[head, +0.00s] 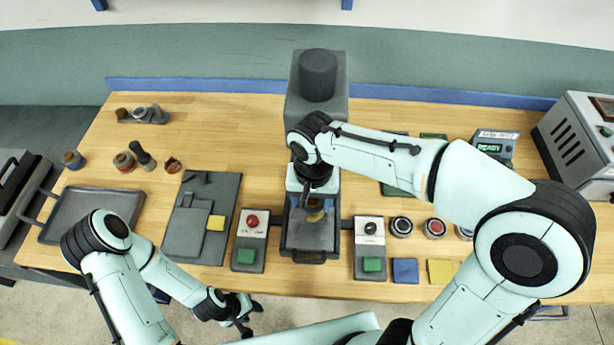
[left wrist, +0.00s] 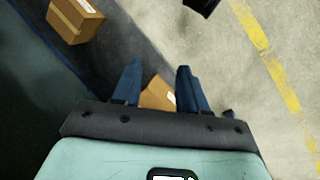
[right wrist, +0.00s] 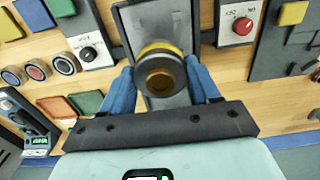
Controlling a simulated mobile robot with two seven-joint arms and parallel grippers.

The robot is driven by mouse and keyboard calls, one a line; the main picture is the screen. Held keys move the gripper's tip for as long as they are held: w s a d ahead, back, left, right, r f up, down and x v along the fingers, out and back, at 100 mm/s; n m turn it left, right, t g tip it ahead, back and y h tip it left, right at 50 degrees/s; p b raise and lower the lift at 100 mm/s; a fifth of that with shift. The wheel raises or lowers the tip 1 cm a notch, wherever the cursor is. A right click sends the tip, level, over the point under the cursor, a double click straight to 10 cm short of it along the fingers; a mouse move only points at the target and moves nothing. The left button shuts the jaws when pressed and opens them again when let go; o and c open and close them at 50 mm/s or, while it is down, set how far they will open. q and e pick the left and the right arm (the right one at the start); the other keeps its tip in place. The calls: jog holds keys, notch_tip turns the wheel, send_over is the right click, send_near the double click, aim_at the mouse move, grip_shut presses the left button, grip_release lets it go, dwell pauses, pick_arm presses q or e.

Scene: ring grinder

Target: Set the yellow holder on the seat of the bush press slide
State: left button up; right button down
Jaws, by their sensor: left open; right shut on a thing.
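The yellow holder (right wrist: 160,47) is a round piece with a yellow rim and a bronze-brown ring and dark round centre facing the camera. My right gripper (right wrist: 163,85) is shut on it, one blue finger on each side. In the head view the holder (head: 315,215) shows as a small yellow patch below the gripper (head: 312,196), over the grey press slide (head: 308,240). The slide (right wrist: 150,18) also lies behind it in the right wrist view. The seat is hidden; I cannot tell whether the holder touches it. My left gripper (head: 241,316) is open and empty, in front of the table.
The grey bush press (head: 318,75) stands behind the slide. A grey tray (head: 92,238) lies left. Cardboard boxes (left wrist: 75,18) lie below my left gripper.

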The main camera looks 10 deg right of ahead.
jog(key=shift+s+a, duration=0.1)
jog(key=shift+s, duration=0.05)
jog(key=shift+f, duration=0.1)
jog(key=shift+f+b, duration=0.65)
jog(key=shift+f, duration=0.5)
jog(key=shift+f+b, duration=0.45)
jog(key=shift+f, duration=0.45)
pick_arm(q)
jog(key=s+f+b, duration=0.2)
jog(key=s+f, duration=0.2)
jog(key=f, duration=0.1)
jog(key=shift+s+f, duration=0.2)
jog(key=shift+f, duration=0.05)
pick_arm(e)
jog(key=shift+f, duration=1.65)
jog(key=shift+c, duration=0.8)
grip_release()
